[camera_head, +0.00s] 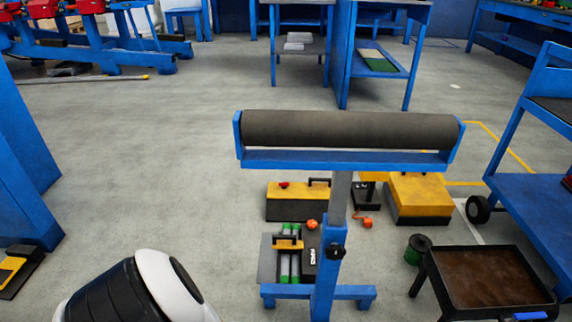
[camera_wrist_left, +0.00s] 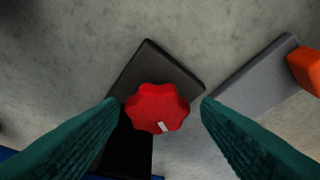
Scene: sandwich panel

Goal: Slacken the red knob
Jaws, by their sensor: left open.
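The red knob (camera_wrist_left: 157,107) has a lobed rim and a small white mark near its lower edge. It sits over a dark block (camera_wrist_left: 156,62) in the left wrist view. My left gripper (camera_wrist_left: 160,103) is open, with one teal finger on each side of the knob. Narrow gaps show between the fingertips and the knob, so neither seems to touch it. I cannot pick out this knob with certainty in the head view. My right gripper is not in view.
A blue stand with a dark roller (camera_head: 350,129) is in the middle of the head view. Yellow-and-black boxes (camera_head: 420,190) and a brown-bottomed tray table (camera_head: 492,278) are near it. A grey bar (camera_wrist_left: 255,73) and an orange part (camera_wrist_left: 306,68) lie right of the knob. Open floor lies left.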

